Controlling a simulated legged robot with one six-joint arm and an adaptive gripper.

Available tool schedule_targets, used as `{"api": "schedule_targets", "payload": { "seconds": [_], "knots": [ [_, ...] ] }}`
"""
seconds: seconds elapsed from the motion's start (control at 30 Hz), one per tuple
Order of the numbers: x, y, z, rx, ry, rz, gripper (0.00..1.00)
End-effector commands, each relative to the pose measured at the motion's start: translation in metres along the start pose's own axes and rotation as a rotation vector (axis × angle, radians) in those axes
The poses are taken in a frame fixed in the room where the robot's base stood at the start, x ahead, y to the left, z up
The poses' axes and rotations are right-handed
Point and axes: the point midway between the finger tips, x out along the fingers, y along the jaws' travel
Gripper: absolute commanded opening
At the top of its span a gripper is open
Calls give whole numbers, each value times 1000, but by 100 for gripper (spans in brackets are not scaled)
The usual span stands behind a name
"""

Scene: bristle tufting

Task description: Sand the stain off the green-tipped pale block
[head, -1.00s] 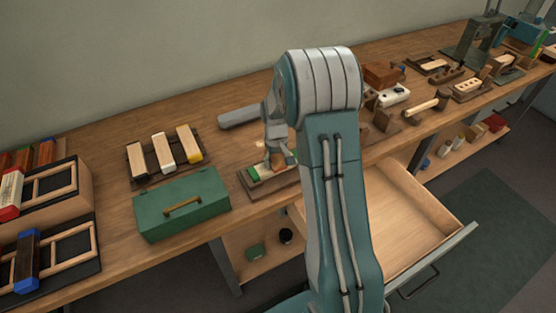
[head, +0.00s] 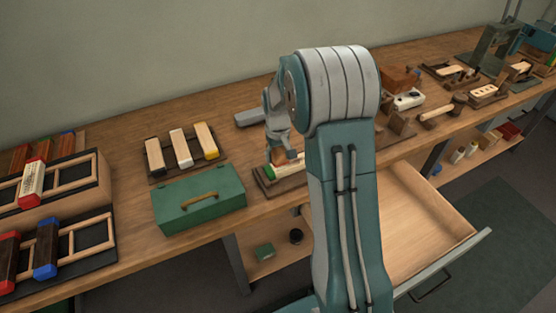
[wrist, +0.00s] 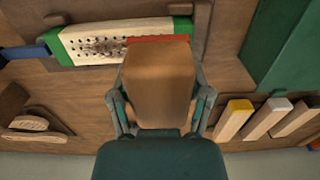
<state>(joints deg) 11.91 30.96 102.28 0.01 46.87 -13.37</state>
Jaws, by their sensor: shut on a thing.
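The green-tipped pale block (wrist: 95,44) lies in a brown wooden holder (wrist: 225,70). In the wrist view it has rows of small holes and a dark smudged stain among them. In the head view the block (head: 285,170) is partly behind my gripper. My gripper (wrist: 162,100) is shut on a brown sanding block (wrist: 158,70) with a red-orange face at its far end. That face overlaps the right-middle part of the pale block in the wrist view; I cannot tell whether it presses on it. In the head view my gripper (head: 281,150) is over the holder.
A green toolbox (head: 200,200) stands left of the holder. Behind it, several pale blocks (head: 181,147) rest on a dark rack. Red- and blue-tipped blocks are at far left. An open drawer (head: 425,220) juts out below the bench. A grey bar (head: 258,117) lies behind my gripper.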

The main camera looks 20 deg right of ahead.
Motion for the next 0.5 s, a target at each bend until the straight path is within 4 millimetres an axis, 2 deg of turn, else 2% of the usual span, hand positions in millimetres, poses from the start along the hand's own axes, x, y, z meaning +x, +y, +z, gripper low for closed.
{"api": "schedule_targets", "payload": {
  "seconds": [0.3,0.5],
  "knots": [
    [-29,-5,1,-1,2,1,13],
    [-34,-6,2,0,0,0,13]
  ]
}}
